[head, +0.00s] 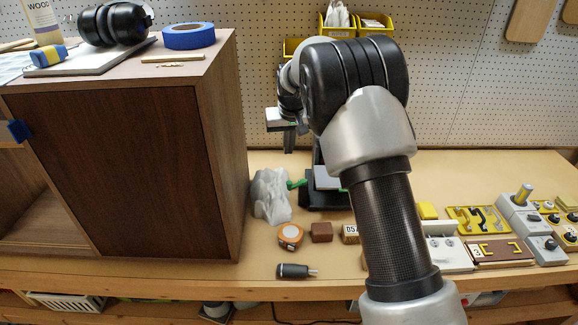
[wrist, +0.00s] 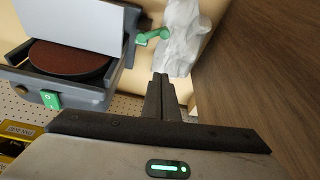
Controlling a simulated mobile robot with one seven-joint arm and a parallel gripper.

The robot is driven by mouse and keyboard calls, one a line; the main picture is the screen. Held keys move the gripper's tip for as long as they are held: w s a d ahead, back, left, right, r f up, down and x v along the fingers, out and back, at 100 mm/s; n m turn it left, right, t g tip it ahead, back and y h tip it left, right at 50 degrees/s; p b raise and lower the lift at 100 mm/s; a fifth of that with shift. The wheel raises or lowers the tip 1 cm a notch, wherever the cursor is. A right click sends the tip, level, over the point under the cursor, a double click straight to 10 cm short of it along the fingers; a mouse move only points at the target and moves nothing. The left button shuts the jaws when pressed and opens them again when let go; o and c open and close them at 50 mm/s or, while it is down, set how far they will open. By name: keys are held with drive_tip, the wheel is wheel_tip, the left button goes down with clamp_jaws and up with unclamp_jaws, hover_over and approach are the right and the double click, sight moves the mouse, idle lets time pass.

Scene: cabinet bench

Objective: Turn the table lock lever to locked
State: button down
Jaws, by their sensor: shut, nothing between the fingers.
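The green lever (head: 297,184) sticks out from the left side of a dark bench sander (head: 325,202), beside a crumpled clear bag. In the wrist view the lever (wrist: 150,37) shows at the upper middle, beside the sander's pale flat table (wrist: 80,22) and its brown disc (wrist: 72,62). My gripper (head: 289,148) is shut and empty, pointing down above and behind the lever in the head view. In the wrist view my gripper's fingers (wrist: 161,80) are together and apart from the lever. My arm hides much of the sander in the head view.
The crumpled bag (head: 271,195) stands close to the lever, near a wooden cabinet (head: 150,170) at the left. A tape measure (head: 290,236), a brown block (head: 321,232) and a dark-handled tool (head: 295,271) lie in front. A green switch (wrist: 50,99) is on the sander.

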wheel_tip(320, 180, down, 10)
drive_tip(key=p, duration=0.1)
drive_tip(key=shift+s, duration=0.3)
idle(0.3)
